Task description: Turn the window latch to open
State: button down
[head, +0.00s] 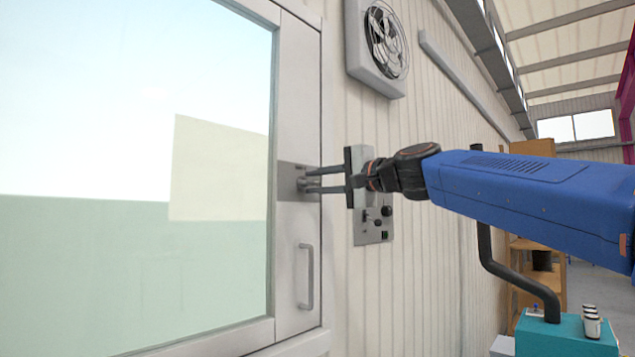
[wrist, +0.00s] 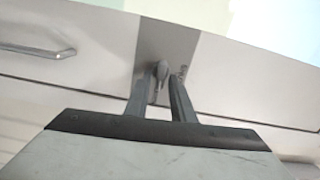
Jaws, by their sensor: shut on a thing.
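The window latch (head: 304,184) is a small grey knob or lever on a grey plate (head: 291,170), set on the right frame of the window (head: 150,250). My gripper (head: 308,180) reaches it from the right, with its two dark fingers at the latch, one above and one below in the head view. In the wrist view the latch (wrist: 160,70) shows between the fingertips of my gripper (wrist: 162,80), which is shut on it. The fingers hide part of the latch, and its exact angle is hard to tell.
A vertical pull handle (head: 306,276) is on the frame below the latch; it also shows in the wrist view (wrist: 40,48). A control panel (head: 373,225) and a fan (head: 384,40) are on the ribbed wall to the right. Shelving (head: 540,265) stands farther back.

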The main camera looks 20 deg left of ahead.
jog(key=shift+f+m, duration=0.1)
jog(key=shift+m, duration=0.5)
jog(key=c, duration=1.8)
grip_release()
jog(key=shift+w, duration=0.1)
jog(key=shift+c, duration=0.2)
jog(key=v, duration=1.7)
jog(key=shift+d, duration=0.2)
jog(key=shift+f, duration=0.15)
